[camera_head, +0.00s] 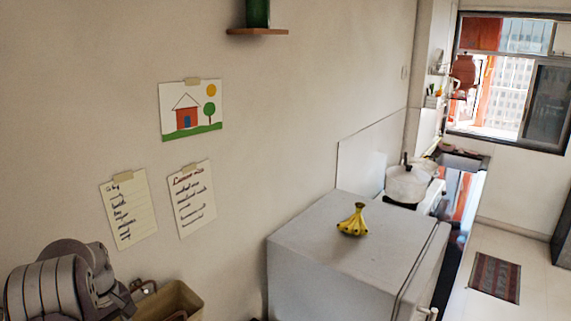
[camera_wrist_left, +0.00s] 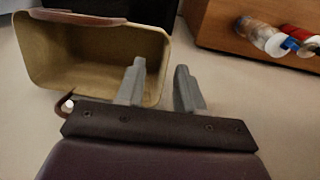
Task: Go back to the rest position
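My left gripper (camera_wrist_left: 160,88) shows in the left wrist view with its two grey fingers apart and nothing between them. It is over or beside a tan bin (camera_wrist_left: 155,60) with a brown rim grip; I cannot tell how close they are. In the head view my left arm comes in at the bottom left, beside the same bin (camera_head: 180,297), and its fingers cannot be made out. A reddish-brown clay pot (camera_head: 464,72) stands far off by the window, clear of my arm. My right gripper is in neither view.
A white fridge (camera_head: 325,248) with bananas (camera_head: 353,221) on top stands right of the bin. A white pot (camera_head: 408,184) is behind it. Open floor (camera_head: 535,270) with a mat (camera_head: 495,277) lies at right. A wooden unit (camera_wrist_left: 215,22) holds bottles (camera_wrist_left: 265,38).

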